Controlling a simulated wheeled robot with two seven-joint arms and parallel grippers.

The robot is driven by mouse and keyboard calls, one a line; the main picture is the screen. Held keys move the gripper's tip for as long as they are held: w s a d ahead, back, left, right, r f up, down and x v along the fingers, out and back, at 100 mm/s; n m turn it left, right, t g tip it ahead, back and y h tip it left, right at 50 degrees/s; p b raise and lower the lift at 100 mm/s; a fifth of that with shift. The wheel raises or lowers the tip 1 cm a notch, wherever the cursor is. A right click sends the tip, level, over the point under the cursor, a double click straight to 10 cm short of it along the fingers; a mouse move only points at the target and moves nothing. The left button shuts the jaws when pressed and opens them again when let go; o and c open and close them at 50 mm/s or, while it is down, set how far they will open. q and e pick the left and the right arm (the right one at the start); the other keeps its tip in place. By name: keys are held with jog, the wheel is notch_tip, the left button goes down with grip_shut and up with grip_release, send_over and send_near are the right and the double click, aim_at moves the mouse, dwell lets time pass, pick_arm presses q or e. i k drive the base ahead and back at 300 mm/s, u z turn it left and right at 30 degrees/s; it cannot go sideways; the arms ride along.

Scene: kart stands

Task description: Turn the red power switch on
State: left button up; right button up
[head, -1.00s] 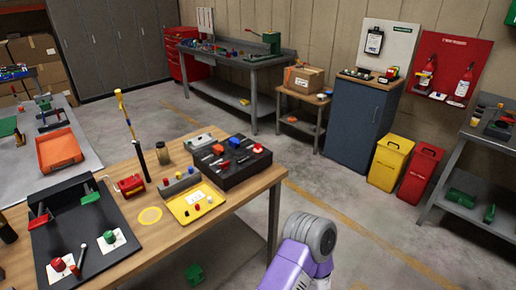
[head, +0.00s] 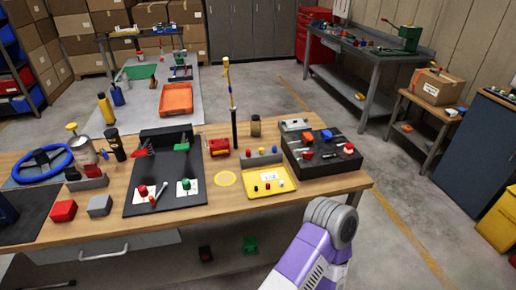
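I cannot tell for certain which part is the red power switch. On the wooden workbench a black panel (head: 160,165) carries a red lever (head: 143,151) at its left and a green lever (head: 183,144) at its right. At its front are a red knob (head: 143,190) and a green knob (head: 186,184) on white cards, with a small metal toggle between them. A red box-shaped device (head: 219,147) stands right of the panel. Switch positions are too small to read. A purple and grey link of my arm is at the bottom; neither gripper shows.
A yellow tray (head: 253,190) with small knobs and a black tool case (head: 300,164) lie at the bench's right. A blue steering wheel (head: 42,165), a red block (head: 64,210) and a grey block (head: 100,206) are at the left.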

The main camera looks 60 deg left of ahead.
aim_at(307, 156)
jog(key=u, duration=2.1)
